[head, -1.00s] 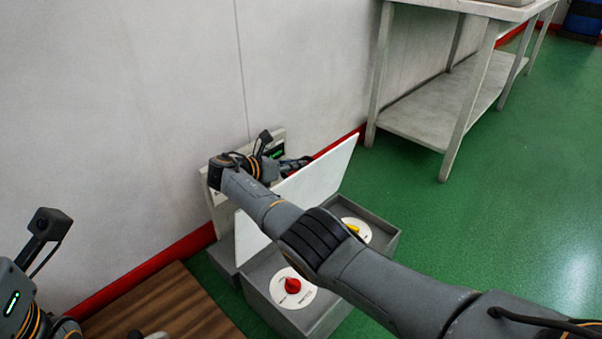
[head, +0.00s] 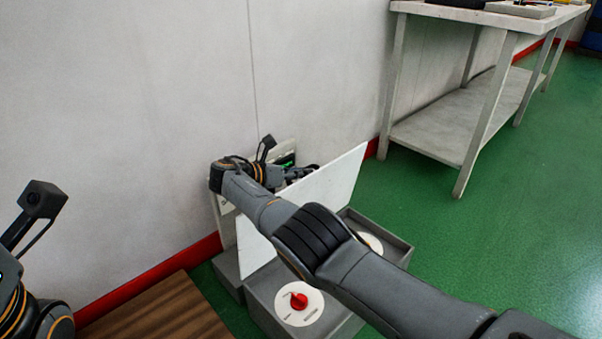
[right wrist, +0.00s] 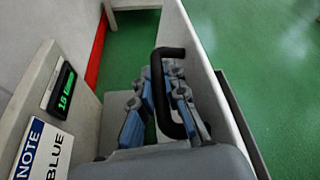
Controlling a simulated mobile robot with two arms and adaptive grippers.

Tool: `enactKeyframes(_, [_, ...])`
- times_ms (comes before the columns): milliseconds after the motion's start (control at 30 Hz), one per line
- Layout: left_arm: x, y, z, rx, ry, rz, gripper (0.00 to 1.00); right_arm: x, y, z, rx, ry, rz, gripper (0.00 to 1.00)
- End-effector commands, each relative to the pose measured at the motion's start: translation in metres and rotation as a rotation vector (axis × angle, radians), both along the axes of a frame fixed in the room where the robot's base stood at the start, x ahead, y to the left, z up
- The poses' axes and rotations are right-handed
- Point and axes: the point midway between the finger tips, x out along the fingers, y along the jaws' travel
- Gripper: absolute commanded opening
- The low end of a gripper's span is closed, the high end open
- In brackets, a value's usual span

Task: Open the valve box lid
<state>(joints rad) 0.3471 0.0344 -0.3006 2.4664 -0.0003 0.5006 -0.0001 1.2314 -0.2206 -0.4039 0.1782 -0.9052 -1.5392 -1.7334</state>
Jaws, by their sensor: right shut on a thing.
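The valve box (head: 262,295) is a grey box on the floor by the wall. Its white lid (head: 340,190) stands steeply raised, and it also shows edge-on in the right wrist view (right wrist: 200,50). A red valve knob (head: 299,300) sits on a white disc in the box. A second white disc (head: 372,242) is partly hidden by my right arm. My right gripper (head: 300,172) is behind the lid, between it and the wall. In the right wrist view its grey and blue fingers (right wrist: 160,98) are closed on the lid's black handle (right wrist: 168,62). My left gripper's fingers are out of view.
Behind the lid, a panel with a lit green display (right wrist: 62,90) and a "NOTE BLUE" label (right wrist: 40,150) is close to the gripper. A brown wooden surface (head: 160,312) lies at lower left. A metal table (head: 440,135) stands back right. Green floor is clear at right.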

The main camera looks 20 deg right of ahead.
Motion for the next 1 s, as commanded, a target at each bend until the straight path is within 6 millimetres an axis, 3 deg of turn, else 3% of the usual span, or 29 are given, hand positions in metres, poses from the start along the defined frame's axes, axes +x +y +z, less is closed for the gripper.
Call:
enactKeyframes(67, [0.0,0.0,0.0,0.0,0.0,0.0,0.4,-0.001,0.002,-0.003,0.006,0.003,0.001,0.22])
enactKeyframes(467, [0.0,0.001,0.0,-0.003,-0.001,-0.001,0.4,-0.001,0.006,0.0,0.002,0.001,0.002,0.22])
enactKeyframes(800, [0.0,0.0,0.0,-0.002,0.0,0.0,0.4,-0.013,0.053,0.018,0.004,0.001,0.004,0.22])
enactKeyframes(1000, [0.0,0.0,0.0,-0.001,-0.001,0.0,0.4,-0.018,0.068,0.023,0.004,0.004,0.002,0.22])
